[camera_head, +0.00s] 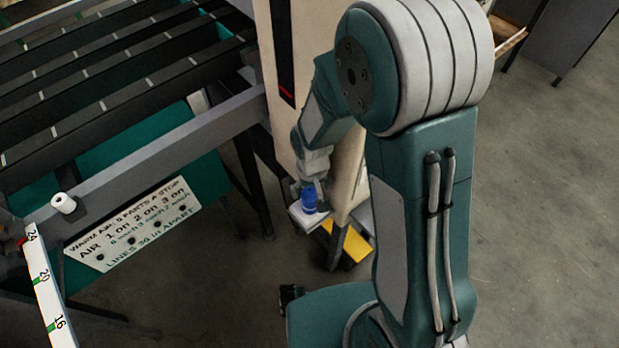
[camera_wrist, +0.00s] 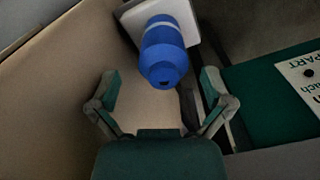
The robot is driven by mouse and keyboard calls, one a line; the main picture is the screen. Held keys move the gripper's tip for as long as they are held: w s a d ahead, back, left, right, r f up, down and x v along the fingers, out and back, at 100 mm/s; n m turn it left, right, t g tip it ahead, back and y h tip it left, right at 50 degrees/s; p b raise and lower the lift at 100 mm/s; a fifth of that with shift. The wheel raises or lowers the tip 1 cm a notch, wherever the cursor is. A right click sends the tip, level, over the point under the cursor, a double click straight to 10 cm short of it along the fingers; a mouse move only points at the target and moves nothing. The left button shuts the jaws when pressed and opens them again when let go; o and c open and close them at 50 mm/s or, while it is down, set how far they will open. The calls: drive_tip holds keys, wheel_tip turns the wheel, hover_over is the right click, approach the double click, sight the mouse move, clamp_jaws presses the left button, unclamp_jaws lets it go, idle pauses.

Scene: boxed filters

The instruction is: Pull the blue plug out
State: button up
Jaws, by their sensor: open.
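The blue plug (camera_head: 309,199) sits at a pale square socket box (camera_head: 306,217) beside the beige cabinet, low in the middle of the head view. In the wrist view the blue plug (camera_wrist: 163,56) has a light band and its end faces the camera, with the white plate of the socket box (camera_wrist: 191,14) behind it. My gripper (camera_wrist: 158,90) is open, with one finger to the lower left and one to the lower right of the plug. The fingers do not grip it. In the head view my gripper (camera_head: 312,180) is small and partly hidden by my arm.
The beige cabinet (camera_head: 283,70) stands close beside the plug, and its panel fills the left of the wrist view. A slatted dark table (camera_head: 110,85) with a lettered sign (camera_head: 132,226) is at left. A yellow-and-black block (camera_head: 357,245) lies below. Grey floor is open at right.

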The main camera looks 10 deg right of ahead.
sight(309, 197)
wheel_tip(309, 197, down, 2)
drive_tip(key=shift+a+f, duration=0.1)
drive_tip(key=shift+f, duration=0.1)
drive_tip(key=shift+a+f, duration=0.25)
drive_tip(key=shift+f, duration=0.15)
drive_tip(key=shift+d, duration=0.2)
drive_tip(key=c, duration=1.2)
drive_tip(key=shift+r, duration=0.2)
drive_tip(key=shift+a+r, duration=0.1)
drive_tip(key=shift+r, duration=0.35)
drive_tip(key=shift+r, duration=2.25)
wheel_tip(309, 197, up, 9)
